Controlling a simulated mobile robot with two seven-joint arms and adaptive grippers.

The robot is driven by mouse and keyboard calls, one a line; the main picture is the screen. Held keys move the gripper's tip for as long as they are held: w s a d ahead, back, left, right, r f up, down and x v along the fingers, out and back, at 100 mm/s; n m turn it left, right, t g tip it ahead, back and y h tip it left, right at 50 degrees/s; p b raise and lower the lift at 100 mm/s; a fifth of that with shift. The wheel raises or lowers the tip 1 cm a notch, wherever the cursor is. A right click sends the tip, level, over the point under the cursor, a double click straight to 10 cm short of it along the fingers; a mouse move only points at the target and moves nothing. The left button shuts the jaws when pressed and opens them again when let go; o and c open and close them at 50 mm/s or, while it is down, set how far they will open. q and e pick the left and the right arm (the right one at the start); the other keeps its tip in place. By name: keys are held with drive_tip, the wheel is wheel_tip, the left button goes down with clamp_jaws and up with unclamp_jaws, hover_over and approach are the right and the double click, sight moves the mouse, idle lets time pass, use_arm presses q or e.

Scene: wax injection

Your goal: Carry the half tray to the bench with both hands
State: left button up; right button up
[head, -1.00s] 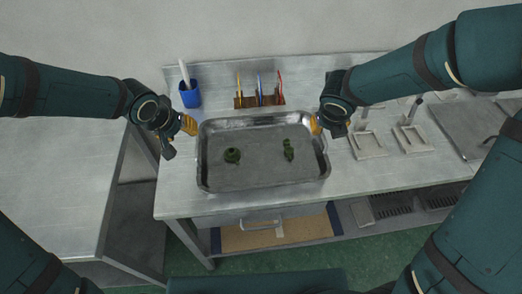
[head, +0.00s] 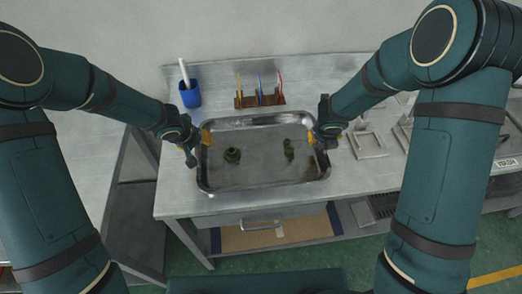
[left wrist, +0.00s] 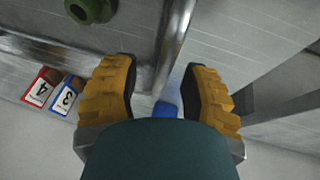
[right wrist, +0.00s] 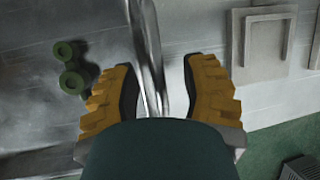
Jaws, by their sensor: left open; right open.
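The half tray (head: 262,187) is a shiny metal pan resting on the bench top, with two dark green parts in it, one (head: 232,156) left of centre and one (head: 289,150) right of centre. My left gripper (head: 204,137) is at the tray's left rim, open; in the left wrist view its yellow fingers (left wrist: 160,95) stand on either side of the rim. My right gripper (head: 314,137) is at the right rim, open; in the right wrist view its fingers (right wrist: 160,90) straddle the rim (right wrist: 147,50). Whether any finger touches the rim cannot be told.
A blue cup (head: 190,95) with a white stick stands behind the tray on the left. A rack (head: 260,101) with coloured tools stands behind it. Square metal frames (head: 368,143) lie to the right. A drawer (head: 262,225) is below the front edge.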

use_arm(q)
clamp_jaws()
use_arm(e)
clamp_jaws()
use_arm(q)
drive_tip(key=shift+r, duration=0.15)
use_arm(e)
drive_tip(key=shift+r, duration=0.15)
